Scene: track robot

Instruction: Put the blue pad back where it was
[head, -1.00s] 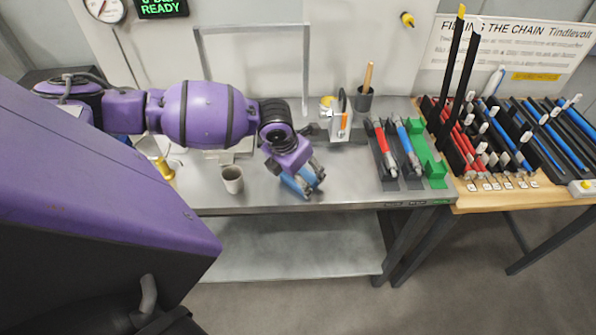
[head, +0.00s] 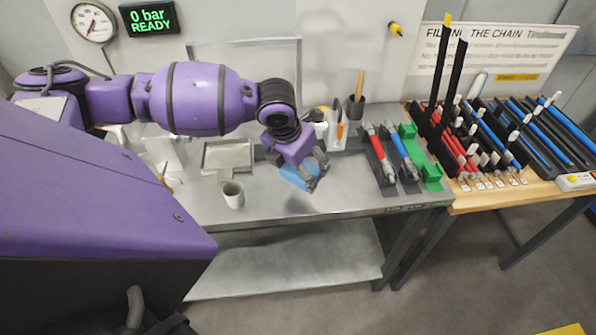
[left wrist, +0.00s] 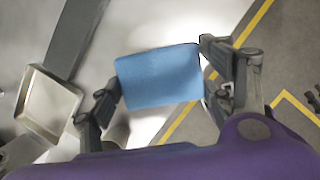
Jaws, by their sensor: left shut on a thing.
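The blue pad (head: 299,175) is a light blue block in my left gripper (head: 308,169), held above the front part of the metal bench (head: 290,205). In the left wrist view the blue pad (left wrist: 158,76) sits between the two dark fingers of the left gripper (left wrist: 162,82), which are shut on it. A shallow metal tray (head: 229,156) lies on the bench left of the gripper; it also shows at the left of the left wrist view (left wrist: 47,103). My right gripper is not in view.
A grey cup (head: 233,195) stands near the bench's front edge. Holders with a red tool (head: 379,150) and a blue tool (head: 402,146), and a green stand (head: 421,160), are to the right. Bench in front of the holders is clear.

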